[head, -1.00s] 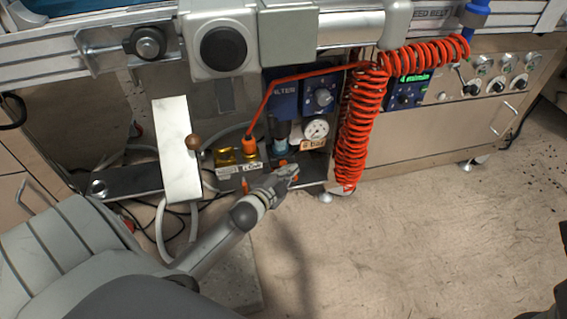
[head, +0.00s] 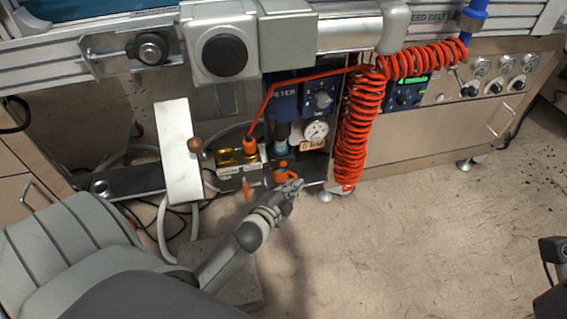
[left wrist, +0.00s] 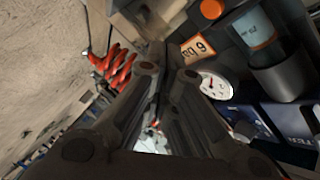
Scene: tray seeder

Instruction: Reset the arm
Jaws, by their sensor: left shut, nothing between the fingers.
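My left gripper (head: 292,188) is shut and empty. It is in front of the machine's lower shelf, just below an orange fitting (head: 281,173), and looks apart from it. In the left wrist view the closed fingers (left wrist: 163,72) point toward the lower panel, with the pressure gauge (left wrist: 215,85) and the "6 bar" label (left wrist: 194,46) beyond them. At the right edge of the head view, a dark part that looks like my right gripper (head: 552,254) is cut off by the frame.
A red coiled hose (head: 360,135) hangs right of my left gripper. The floor (head: 420,235) in front is clear.

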